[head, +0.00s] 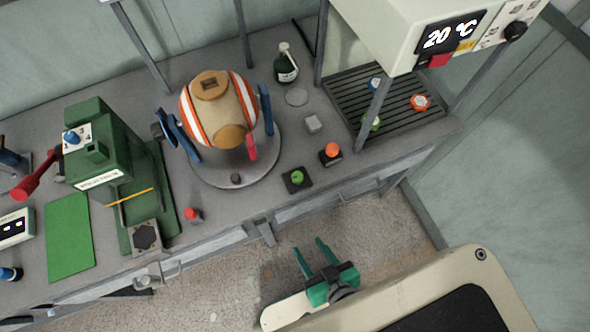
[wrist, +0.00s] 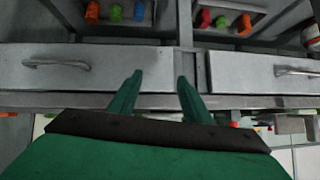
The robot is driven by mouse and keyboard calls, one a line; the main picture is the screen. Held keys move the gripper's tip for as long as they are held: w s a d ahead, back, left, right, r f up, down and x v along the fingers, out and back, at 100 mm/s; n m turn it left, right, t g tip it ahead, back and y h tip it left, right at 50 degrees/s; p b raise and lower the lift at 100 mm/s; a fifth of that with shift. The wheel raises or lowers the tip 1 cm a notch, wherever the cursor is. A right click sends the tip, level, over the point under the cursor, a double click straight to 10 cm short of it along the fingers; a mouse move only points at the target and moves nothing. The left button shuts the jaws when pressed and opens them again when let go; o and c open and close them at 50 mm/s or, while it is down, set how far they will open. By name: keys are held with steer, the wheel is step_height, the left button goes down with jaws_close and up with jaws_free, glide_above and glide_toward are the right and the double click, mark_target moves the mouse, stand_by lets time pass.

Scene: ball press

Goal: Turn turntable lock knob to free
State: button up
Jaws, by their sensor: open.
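The round grey turntable (head: 262,172) is on the bench and carries a barrel-shaped ball (head: 222,108) with white and orange stripes, between blue arms. A small dark knob (head: 236,179) shows at the turntable's front edge; I cannot be sure that it is the lock knob, and its setting is too small to read. My gripper (head: 309,248) is in front of the bench, over the floor, apart from the turntable. Its green fingers are open and empty. In the wrist view, the open fingers (wrist: 159,80) point at the drawer fronts; the turntable is not recognisable there.
A green press (head: 100,150) with a red-tipped lever stands left of the turntable. Green (head: 297,177) and orange (head: 331,151) buttons and a red one (head: 193,214) are near it. A bottle (head: 286,66) stands behind. An oven-like unit (head: 400,30) overhangs a rack at right.

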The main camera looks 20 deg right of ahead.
steer(key=w+d+f+g, duration=0.2)
steer(key=d+f+g, duration=0.15)
steer(key=d, duration=0.45)
step_height(320, 180, up, 22)
steer(key=g+h, duration=0.1)
steer(key=g, duration=0.6)
glide_above(297, 176)
steer(key=shift+n, duration=0.3)
step_height(297, 176, down, 10)
steer(key=shift+f, duration=0.1)
steer(key=c, duration=1.1)
